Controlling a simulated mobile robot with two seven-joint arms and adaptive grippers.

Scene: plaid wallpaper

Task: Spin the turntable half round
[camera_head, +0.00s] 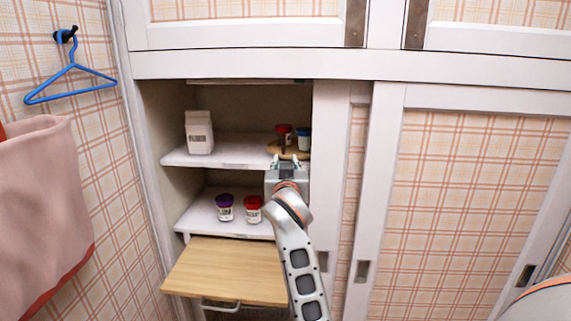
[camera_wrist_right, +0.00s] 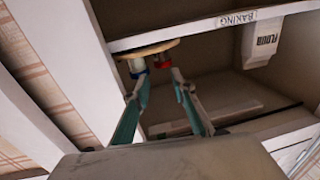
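The turntable (camera_head: 273,149) is a round light-wood disc at the right end of the upper shelf, partly hidden by the cabinet's frame and my right gripper. A red-lidded jar (camera_head: 284,129) and a blue-lidded jar (camera_head: 304,138) stand on it. My right gripper (camera_head: 286,160) is open in front of the turntable's near edge. In the right wrist view, which is upside down, the open fingers (camera_wrist_right: 160,76) point towards the turntable (camera_wrist_right: 150,49) and the jars; I cannot tell whether they touch. My left gripper is out of view.
A white flour carton (camera_head: 199,132) stands at the left of the upper shelf (camera_head: 230,152). Purple-lidded (camera_head: 225,206) and red-lidded (camera_head: 252,209) jars stand on the lower shelf. A wooden board (camera_head: 225,272) juts out below. Sliding doors (camera_head: 460,200) close off the right side.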

